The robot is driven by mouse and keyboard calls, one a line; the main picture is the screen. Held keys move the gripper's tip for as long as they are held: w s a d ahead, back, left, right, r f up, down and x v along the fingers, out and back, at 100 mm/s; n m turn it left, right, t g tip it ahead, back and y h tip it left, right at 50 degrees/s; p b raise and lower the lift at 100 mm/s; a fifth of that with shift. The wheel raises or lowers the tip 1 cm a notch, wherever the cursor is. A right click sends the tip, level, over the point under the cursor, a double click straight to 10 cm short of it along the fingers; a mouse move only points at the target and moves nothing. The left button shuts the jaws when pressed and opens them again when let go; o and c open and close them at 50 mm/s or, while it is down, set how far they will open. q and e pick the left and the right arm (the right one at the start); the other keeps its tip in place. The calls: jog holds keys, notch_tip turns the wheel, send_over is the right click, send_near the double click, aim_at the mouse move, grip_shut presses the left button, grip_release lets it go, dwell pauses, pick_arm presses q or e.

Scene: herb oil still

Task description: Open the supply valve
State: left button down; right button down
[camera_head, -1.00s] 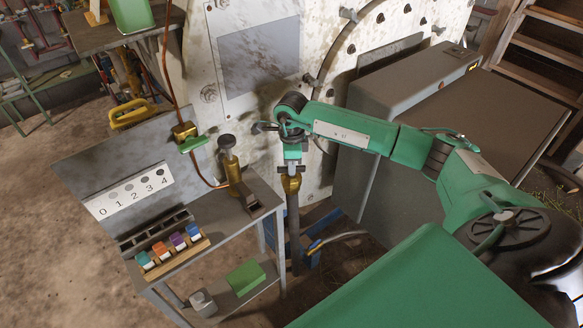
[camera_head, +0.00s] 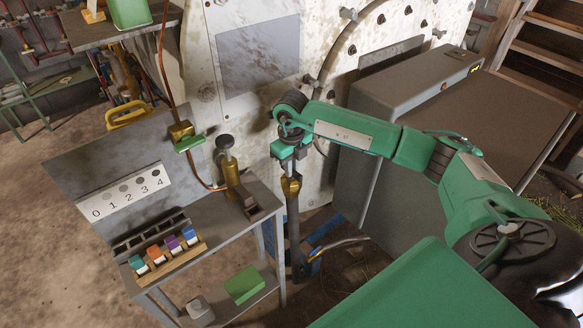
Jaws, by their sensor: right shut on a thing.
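A brass valve (camera_head: 291,186) sits on top of a dark upright pipe (camera_head: 294,235), right of the grey bench. My right gripper (camera_head: 288,166) points down at the top of this valve and is shut on its handle. The handle is mostly hidden by the fingers, so its exact angle cannot be told. A second brass valve (camera_head: 181,131) with a green lever (camera_head: 190,143) is on the copper pipe above the bench, apart from my gripper. My left gripper is not in view.
The grey bench (camera_head: 215,232) holds a brass fitting (camera_head: 231,176), a rack of coloured blocks (camera_head: 168,256) and a board numbered 0 to 4 (camera_head: 124,192). A green box (camera_head: 244,284) lies on its lower shelf. A grey cabinet (camera_head: 400,90) stands behind my right arm.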

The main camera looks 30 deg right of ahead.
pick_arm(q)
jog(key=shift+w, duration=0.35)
pick_arm(e)
jog(key=shift+r+m, duration=0.1)
jog(key=shift+m, duration=0.5)
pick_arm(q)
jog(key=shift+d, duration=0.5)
